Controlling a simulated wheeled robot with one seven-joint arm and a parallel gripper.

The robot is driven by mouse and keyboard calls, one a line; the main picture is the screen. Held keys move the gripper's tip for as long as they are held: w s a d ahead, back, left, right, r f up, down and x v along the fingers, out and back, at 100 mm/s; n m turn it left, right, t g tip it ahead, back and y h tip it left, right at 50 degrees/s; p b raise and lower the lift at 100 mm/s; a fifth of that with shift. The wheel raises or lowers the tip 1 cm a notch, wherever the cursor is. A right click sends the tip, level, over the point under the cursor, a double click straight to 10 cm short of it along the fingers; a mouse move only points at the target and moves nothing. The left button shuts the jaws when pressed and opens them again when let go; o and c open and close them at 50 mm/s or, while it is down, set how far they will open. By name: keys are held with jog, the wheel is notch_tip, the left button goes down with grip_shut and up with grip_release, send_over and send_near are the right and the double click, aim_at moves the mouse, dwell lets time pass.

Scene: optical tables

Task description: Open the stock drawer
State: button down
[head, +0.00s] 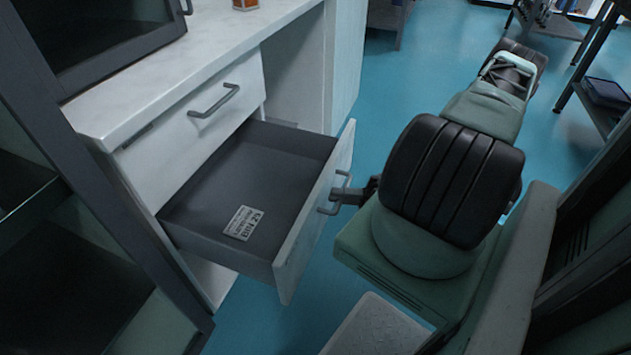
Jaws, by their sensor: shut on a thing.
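The stock drawer (247,183) is the lower drawer of the white cabinet and stands pulled well out. Its inside is dark grey, and a small white printed label (243,223) lies on its floor towards the front. My gripper (341,194) is at the outer side of the drawer's white front panel, shut on the grey bar handle (330,209). The fingertips are small in this view and partly hidden by the handle.
A closed upper drawer (190,130) with a bar handle sits above the open one. The white counter (200,50) carries a dark-fronted box (95,35) and a small orange item (245,4). Blue floor (400,95) is clear behind the arm. A dark-framed shelf stands at left.

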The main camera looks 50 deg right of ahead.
jog(key=s+d, duration=0.2)
jog(key=s, duration=0.4)
jog(key=shift+s+d, duration=0.15)
jog(key=shift+s, duration=0.1)
jog(key=c, duration=1.5)
grip_release()
jog(key=v, duration=1.7)
jog(key=shift+s, duration=0.2)
jog(key=shift+f, duration=0.15)
